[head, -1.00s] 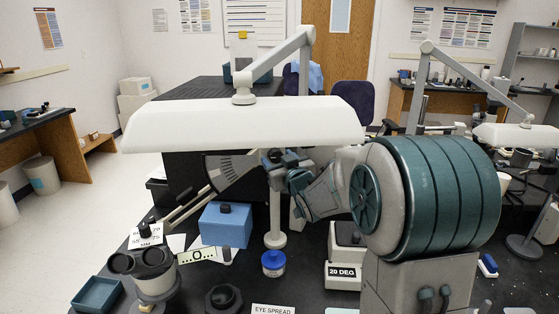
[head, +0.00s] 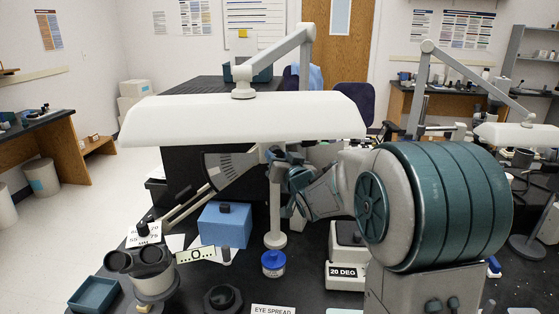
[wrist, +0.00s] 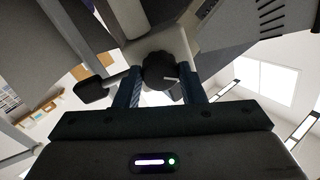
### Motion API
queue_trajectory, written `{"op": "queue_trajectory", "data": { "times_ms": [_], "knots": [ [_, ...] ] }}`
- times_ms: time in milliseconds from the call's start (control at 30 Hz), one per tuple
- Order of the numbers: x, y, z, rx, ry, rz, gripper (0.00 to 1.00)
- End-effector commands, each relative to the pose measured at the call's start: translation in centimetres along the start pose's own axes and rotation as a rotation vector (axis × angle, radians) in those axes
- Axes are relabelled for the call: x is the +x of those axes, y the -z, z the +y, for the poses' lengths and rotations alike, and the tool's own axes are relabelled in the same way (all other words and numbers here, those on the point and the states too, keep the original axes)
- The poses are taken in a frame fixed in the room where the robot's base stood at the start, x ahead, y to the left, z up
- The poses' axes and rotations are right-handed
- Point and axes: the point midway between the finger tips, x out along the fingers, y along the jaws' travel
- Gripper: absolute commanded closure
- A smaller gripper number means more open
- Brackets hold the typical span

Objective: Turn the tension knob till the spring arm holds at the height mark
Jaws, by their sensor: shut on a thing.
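The tension knob (wrist: 158,72) is a dark round knob with a pale pointer line. In the wrist view it sits between the blue fingers of my gripper (wrist: 161,86), which are shut on it. In the head view my gripper (head: 278,160) is at the post under the white lamp hood, and the knob there is mostly hidden. The spring arm (head: 186,203), a pair of pale rods, slopes down to the left from a dark fan-shaped scale plate (head: 232,168) to a black end piece above the bench. I cannot make out which line is the height mark.
The white lamp hood (head: 240,118) hangs close above my gripper. Below stand a blue box (head: 225,225), a blue-lidded jar (head: 274,263), a binocular head (head: 140,262), a teal tray (head: 95,294) and a "20 DEG" block (head: 346,275).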

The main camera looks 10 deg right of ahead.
Motion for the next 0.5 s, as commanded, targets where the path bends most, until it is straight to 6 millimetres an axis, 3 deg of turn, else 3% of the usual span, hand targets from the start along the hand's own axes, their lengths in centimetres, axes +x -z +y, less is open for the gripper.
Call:
{"op": "queue_trajectory", "data": {
  "times_ms": [200, 233, 300, 500],
  "knots": [
    [-0.01, -0.08, -0.02, -0.001, 0.000, -0.003, 0.87],
    [-0.01, -0.09, -0.02, -0.001, 0.000, -0.003, 0.61],
    [-0.01, -0.08, -0.02, -0.001, 0.000, -0.003, 0.42],
    [0.00, -0.05, 0.00, -0.002, 0.000, -0.002, 0.42]
  ]
}}
